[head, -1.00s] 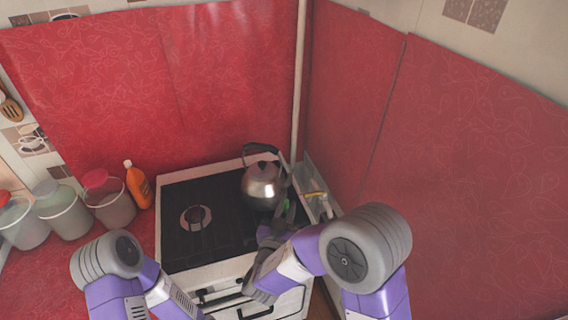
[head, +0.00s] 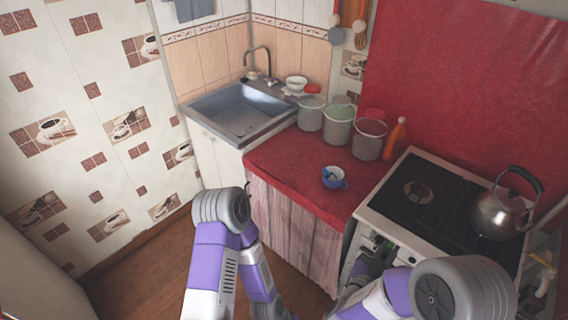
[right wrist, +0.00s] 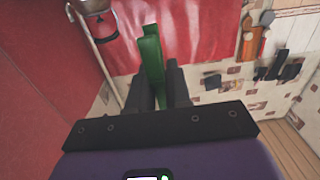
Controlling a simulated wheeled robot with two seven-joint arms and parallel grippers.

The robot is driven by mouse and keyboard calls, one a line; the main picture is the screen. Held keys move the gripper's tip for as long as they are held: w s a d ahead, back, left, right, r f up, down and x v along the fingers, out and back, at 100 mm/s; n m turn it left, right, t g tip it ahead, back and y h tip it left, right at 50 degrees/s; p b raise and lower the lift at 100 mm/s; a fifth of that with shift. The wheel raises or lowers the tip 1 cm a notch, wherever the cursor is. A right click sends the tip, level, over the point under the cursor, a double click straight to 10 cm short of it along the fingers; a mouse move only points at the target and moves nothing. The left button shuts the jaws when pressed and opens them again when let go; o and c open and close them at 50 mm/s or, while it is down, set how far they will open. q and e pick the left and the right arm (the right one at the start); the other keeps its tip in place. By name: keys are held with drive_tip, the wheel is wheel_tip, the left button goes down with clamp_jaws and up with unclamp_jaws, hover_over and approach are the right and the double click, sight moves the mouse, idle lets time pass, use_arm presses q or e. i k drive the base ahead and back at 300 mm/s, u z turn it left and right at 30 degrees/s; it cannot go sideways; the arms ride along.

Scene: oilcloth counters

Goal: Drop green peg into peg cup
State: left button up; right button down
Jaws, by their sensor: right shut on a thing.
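In the right wrist view the gripper (right wrist: 158,78) is shut on the green peg (right wrist: 152,50), which sticks out past the fingertips. In the head view the peg is mostly hidden by the gripper and arm. A small blue cup (head: 335,183), which looks like the peg cup, stands on the red counter left of the stove. The right gripper is in front of it and to its right, apart from it. My left arm is at the lower middle; its gripper is out of view.
Several lidded jars (head: 338,125) and an orange bottle (head: 394,138) stand behind the cup on the red counter (head: 290,160). A kettle (head: 498,214) sits on the stove (head: 425,212). A sink (head: 240,110) is at the back left. The counter around the cup is clear.

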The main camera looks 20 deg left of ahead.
sight(328, 185)
drive_tip(key=u, duration=0.4)
drive_tip(key=k, duration=0.6)
drive_tip(key=u, duration=1.2)
drive_tip(key=i, duration=1.6)
drive_tip(key=z, duration=0.6)
drive_tip(key=i, duration=0.95)
drive_tip(key=z, duration=1.3)
drive_tip(key=i, duration=0.3)
drive_tip(key=z, duration=0.4)
